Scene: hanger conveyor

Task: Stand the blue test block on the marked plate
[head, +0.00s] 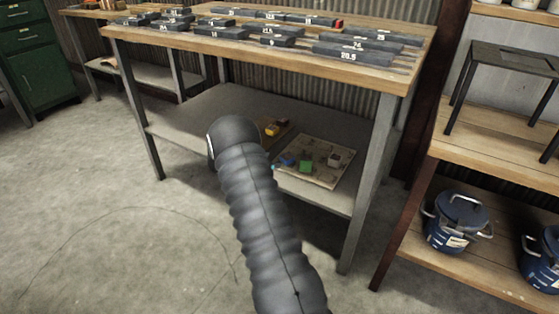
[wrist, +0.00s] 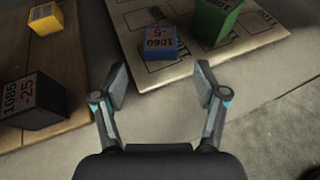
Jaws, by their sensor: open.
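The blue test block (wrist: 160,43), labelled 1060 -5, stands on the light marked plate (wrist: 138,68), near its front edge in the wrist view. In the head view the blue block (head: 289,160) is small, on the left part of the plate (head: 322,180), on the bench's lower shelf. The plate carries printed outlines and lettering. My gripper (wrist: 160,84) is open and empty, its fingertips apart and just short of the blue block, which lies ahead between them. In the head view my arm hides most of the gripper.
A green block (wrist: 217,20) stands close right of the blue one. A wooden board (wrist: 80,60) at left holds a dark block (wrist: 33,100) and a yellow block (wrist: 45,18). The bench top (head: 270,62) overhangs the shelf (head: 200,120), and a bench leg (head: 365,180) stands at right.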

